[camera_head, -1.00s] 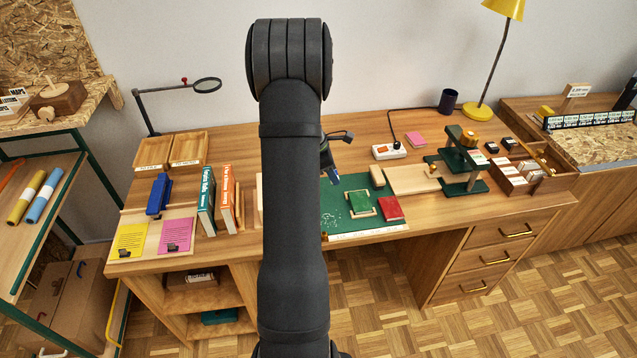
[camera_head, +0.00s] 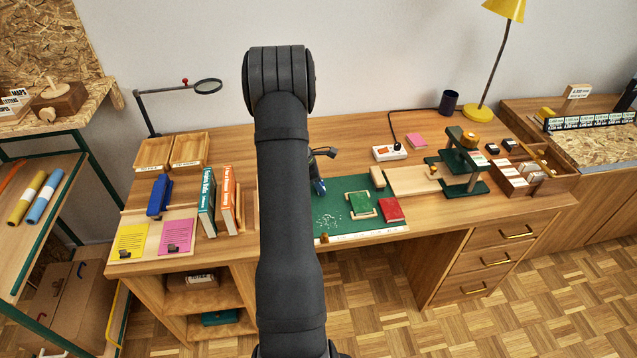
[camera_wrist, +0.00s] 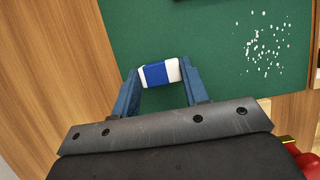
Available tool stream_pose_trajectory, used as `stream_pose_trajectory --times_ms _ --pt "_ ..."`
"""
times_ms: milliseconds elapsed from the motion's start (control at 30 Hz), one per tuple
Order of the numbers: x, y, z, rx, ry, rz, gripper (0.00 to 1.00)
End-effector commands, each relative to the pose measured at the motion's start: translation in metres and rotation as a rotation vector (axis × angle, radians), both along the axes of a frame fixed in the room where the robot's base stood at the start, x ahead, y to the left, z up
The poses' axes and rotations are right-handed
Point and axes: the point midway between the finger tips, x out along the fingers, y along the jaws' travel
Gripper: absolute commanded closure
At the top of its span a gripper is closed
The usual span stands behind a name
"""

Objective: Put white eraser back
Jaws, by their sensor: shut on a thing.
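The white eraser (camera_wrist: 173,68) with a blue sleeve shows in the wrist view, between the two blue fingers of my gripper (camera_wrist: 160,75). My gripper is shut on it, one finger at each end. Below it is the green mat (camera_wrist: 220,40), with white crumbs (camera_wrist: 265,42) to the right of the eraser. I cannot tell how high the eraser is above the mat. In the head view only a bit of my gripper (camera_head: 319,186) shows beside my dark arm, over the mat's left part. The eraser is hidden there.
A compartment box (camera_head: 520,180) and a green stand (camera_head: 460,165) are at right.

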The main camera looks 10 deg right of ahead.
Motion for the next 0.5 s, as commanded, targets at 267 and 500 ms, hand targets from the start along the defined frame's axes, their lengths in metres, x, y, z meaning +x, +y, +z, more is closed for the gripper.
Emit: stream_pose_trajectory --times_ms 267,500 --pt "-0.0001 0.0 -0.0022 0.0 0.0 0.0 0.37" --pt "0.0 0.0 0.0003 0.0 0.0 0.0 0.37"
